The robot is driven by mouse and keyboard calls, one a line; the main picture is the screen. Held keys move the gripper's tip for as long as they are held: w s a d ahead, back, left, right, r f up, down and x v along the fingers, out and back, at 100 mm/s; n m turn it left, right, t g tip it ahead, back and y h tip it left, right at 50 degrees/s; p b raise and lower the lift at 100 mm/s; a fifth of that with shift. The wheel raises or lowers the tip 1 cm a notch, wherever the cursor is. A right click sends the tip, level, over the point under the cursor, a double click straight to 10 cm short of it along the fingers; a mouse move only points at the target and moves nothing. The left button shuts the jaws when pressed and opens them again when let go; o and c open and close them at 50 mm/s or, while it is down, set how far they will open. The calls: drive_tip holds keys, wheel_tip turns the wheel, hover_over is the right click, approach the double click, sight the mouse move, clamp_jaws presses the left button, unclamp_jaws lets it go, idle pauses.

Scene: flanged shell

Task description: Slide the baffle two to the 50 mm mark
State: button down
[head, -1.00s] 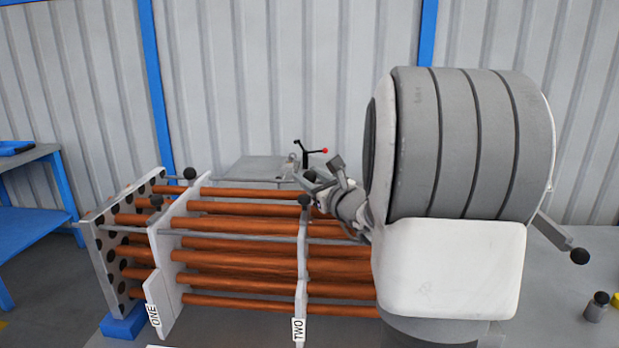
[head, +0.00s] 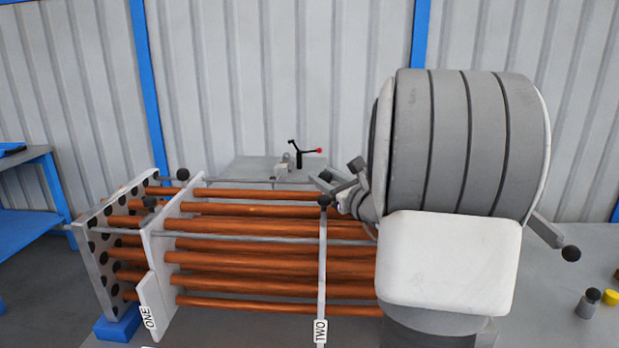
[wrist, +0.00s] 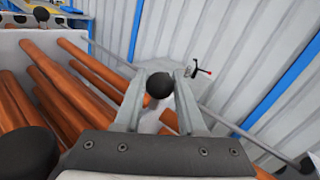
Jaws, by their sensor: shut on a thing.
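Baffle two (head: 322,265) is a thin pale plate labelled TWO, standing upright across the copper tubes, well to the right of baffle one (head: 160,275). A black knob (head: 324,200) tops its near edge. In the wrist view, my gripper (wrist: 160,90) is closed around another black knob (wrist: 158,86), at the far top of baffle two. My gripper also shows small in the head view (head: 337,182), partly hidden by my arm. The right ends of the tubes (head: 250,265) are hidden behind my arm. No 50 mm mark is readable.
A perforated end plate (head: 98,265) stands at the left on a blue block (head: 120,325). Long grey rods (head: 240,239) run along the tubes. A grey panel with a red-tipped lever (head: 305,152) stands behind. Small black-topped and yellow-topped items (head: 587,303) sit at the right.

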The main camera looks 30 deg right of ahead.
drive_tip(key=shift+s+d, duration=0.1)
drive_tip(key=c, duration=0.5)
unclamp_jaws()
drive_tip(key=s, duration=0.7)
drive_tip(key=shift+s+a+p, duration=0.25)
drive_tip(key=shift+p, duration=0.1)
